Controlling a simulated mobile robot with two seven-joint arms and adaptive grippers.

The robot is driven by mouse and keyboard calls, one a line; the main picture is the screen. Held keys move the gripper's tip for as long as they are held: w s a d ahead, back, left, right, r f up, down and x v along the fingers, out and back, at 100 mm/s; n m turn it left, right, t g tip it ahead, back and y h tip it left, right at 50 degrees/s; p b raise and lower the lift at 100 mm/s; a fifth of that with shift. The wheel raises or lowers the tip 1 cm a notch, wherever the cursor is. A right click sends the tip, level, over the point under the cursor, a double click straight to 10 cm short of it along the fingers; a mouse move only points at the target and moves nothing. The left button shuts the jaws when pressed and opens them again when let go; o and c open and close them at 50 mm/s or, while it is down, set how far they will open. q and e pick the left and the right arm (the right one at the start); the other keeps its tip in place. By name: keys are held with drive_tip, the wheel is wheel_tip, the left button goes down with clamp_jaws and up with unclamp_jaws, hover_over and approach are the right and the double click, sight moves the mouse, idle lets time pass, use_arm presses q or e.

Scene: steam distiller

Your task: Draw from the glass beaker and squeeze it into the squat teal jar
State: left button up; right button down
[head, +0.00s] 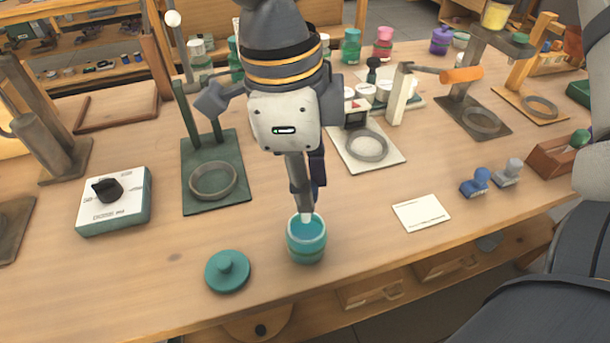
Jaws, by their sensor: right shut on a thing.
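The squat teal jar (307,250) stands open near the front of the table, with teal contents showing inside its rim. Its apparent lid, a teal knobbed disc (228,271), lies to its left. My right gripper (307,200) points down over the jar, shut on a thin tool that is mostly hidden by the fingers. The tool's pale tip (306,217) shows at the jar's mouth; how deep it sits I cannot tell. I cannot pick out the glass beaker with certainty. My left gripper is not in view.
A dial box (120,200) and a green ring stand (215,195) are to the left. A pale ring stand (370,155) is behind right. A white card (421,212) and blue stamp (476,182) lie right. Bare table surrounds the jar.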

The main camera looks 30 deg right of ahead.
drive_tip(key=c, duration=1.9)
unclamp_jaws()
drive_tip(key=shift+c, duration=0.8)
drive_tip(key=shift+r, duration=3.05)
